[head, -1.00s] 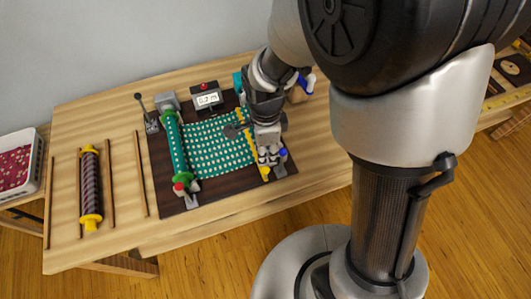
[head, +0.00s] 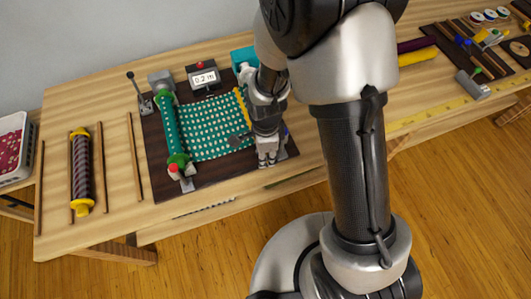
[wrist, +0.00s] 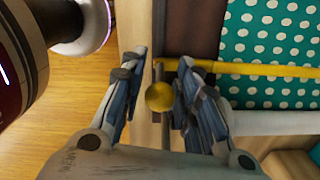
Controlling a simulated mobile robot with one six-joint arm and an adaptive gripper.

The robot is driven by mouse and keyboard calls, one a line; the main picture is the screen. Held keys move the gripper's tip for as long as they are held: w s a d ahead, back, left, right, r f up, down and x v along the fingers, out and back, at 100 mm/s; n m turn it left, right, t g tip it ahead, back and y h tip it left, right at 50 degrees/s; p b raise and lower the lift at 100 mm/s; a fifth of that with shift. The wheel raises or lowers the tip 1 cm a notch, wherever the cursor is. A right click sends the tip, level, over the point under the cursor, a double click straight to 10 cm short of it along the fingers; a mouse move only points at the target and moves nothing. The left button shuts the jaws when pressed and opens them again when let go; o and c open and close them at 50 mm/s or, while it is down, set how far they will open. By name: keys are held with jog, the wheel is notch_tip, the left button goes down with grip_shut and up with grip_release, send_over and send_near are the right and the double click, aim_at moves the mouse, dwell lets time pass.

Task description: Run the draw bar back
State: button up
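The draw bar is a thin yellow rod (wrist: 250,69) along the edge of the green dotted cloth, with a round yellow knob (wrist: 160,97) at its near end. In the head view the bar (head: 241,101) is partly behind my arm. My gripper (wrist: 160,62) is over the knob end, one finger on each side. The fingers look apart, with a gap at the left finger; contact on the right is unclear. In the head view my gripper (head: 267,160) is at the board's near right corner. The green dotted cloth (head: 210,128) stretches from the green roller (head: 172,130) towards the bar.
A display reading about 0.2 m (head: 204,77) stands behind the cloth. A lever (head: 138,92) is at the board's far left. A striped roll (head: 81,170) and thin wooden sticks (head: 136,155) lie at left. Tools and rolls lie on the right of the table.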

grip_shut()
dwell(0.8)
